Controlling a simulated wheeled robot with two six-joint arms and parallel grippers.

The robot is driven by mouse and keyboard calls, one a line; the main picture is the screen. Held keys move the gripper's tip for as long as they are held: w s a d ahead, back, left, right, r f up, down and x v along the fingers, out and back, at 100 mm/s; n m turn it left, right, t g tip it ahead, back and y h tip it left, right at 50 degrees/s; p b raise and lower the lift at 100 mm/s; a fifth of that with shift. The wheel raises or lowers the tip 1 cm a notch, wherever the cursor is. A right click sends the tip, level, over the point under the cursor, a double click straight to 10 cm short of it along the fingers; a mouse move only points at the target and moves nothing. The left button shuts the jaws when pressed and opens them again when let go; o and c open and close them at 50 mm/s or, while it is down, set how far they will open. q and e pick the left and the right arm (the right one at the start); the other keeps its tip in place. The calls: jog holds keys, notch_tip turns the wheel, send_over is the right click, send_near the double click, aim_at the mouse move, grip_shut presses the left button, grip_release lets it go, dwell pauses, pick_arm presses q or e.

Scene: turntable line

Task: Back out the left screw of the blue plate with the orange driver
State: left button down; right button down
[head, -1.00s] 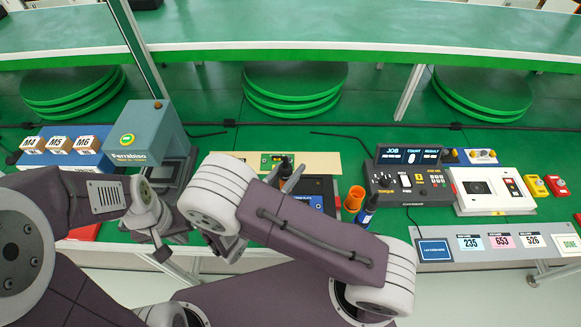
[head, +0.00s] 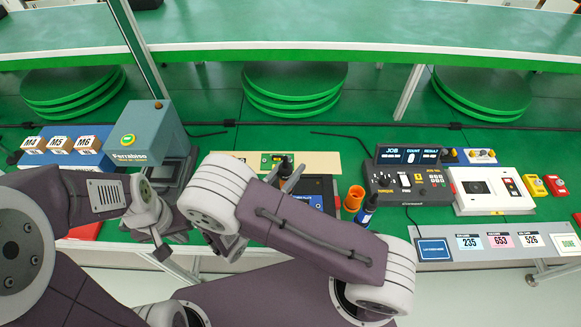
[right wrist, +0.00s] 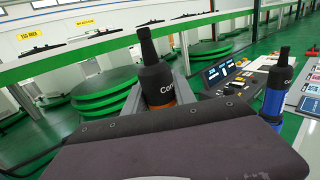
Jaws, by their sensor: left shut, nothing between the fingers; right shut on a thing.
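The orange driver, black with an orange band (right wrist: 158,91), stands between the grey fingers of my right gripper (right wrist: 157,103) in the right wrist view. In the head view its black top (head: 285,163) shows beside the right gripper (head: 286,178), which is shut on it. The tip of the driver is hidden. A blue plate (head: 316,201) shows in part on a dark tray (head: 325,184) just right of that gripper. My arm covers the rest, and the left screw cannot be made out. My left gripper (head: 161,252) is shut and empty at the front edge of the table.
A blue driver (head: 368,209) stands right of the tray, near an orange cup (head: 354,197). A control box (head: 405,185) and a white device (head: 490,191) stand further right. The Ferrabiso machine (head: 150,135) stands at the left. Green turntables (head: 295,80) lie behind.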

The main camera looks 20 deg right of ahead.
aim_at(283, 162)
jog(key=shift+r+p, duration=2.85)
jog(key=shift+r, duration=0.25)
jog(key=shift+f, duration=0.1)
